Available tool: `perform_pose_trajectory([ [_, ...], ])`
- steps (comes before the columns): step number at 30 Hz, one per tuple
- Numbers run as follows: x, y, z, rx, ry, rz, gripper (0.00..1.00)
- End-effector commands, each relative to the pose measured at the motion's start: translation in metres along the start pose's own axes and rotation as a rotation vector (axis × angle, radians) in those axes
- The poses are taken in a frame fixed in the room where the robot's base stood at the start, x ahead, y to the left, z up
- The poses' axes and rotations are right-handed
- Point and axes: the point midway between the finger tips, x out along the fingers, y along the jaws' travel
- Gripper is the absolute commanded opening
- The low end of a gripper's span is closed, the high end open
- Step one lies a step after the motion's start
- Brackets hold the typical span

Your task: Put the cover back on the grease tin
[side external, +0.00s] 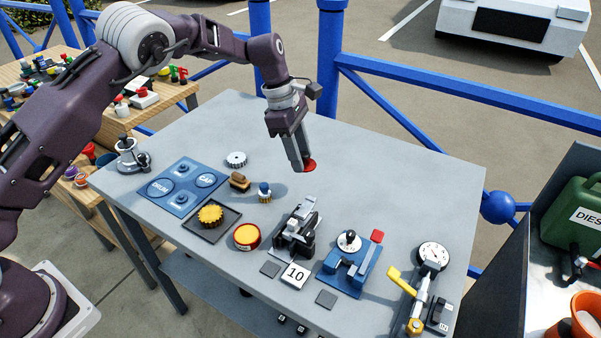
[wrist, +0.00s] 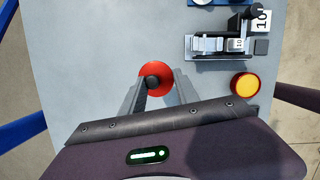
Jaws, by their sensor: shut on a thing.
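The cover is a round red disc (side external: 311,164) with a dark knob. My gripper (side external: 303,167) is shut on it, at the back middle of the table. In the wrist view the red cover (wrist: 156,68) lies between my fingertips (wrist: 152,88), which close on the dark knob. I cannot tell for sure how far it is above the table. The grease tin (side external: 247,237) is a short red tin, open, with yellow grease inside. It stands near the table's front, left of and nearer the camera than my gripper. In the wrist view the tin (wrist: 245,86) is right of the cover.
A grey-and-black clamp device (side external: 296,232) stands just right of the tin. A dark tray with a yellow gear (side external: 211,215) and a blue board (side external: 178,187) are left of it. A blue fixture (side external: 350,262) stands further right.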

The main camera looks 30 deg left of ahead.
Motion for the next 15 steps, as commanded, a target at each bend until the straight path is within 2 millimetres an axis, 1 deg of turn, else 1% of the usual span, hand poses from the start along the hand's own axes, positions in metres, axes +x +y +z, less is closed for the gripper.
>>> perform_pose_trajectory([
  [2,-0.01,-0.002,0.001,0.026,0.0,-0.004,0.0],
  [5,-0.016,-0.015,-0.004,0.149,-0.003,-0.031,0.0],
  [8,-0.018,-0.039,-0.016,0.386,-0.01,-0.078,0.0],
  [11,-0.02,-0.071,-0.029,0.68,-0.025,-0.139,0.0],
  [12,-0.021,-0.086,-0.035,0.802,-0.034,-0.166,0.0],
  [15,-0.024,-0.12,-0.046,1.097,-0.056,-0.23,0.0],
])
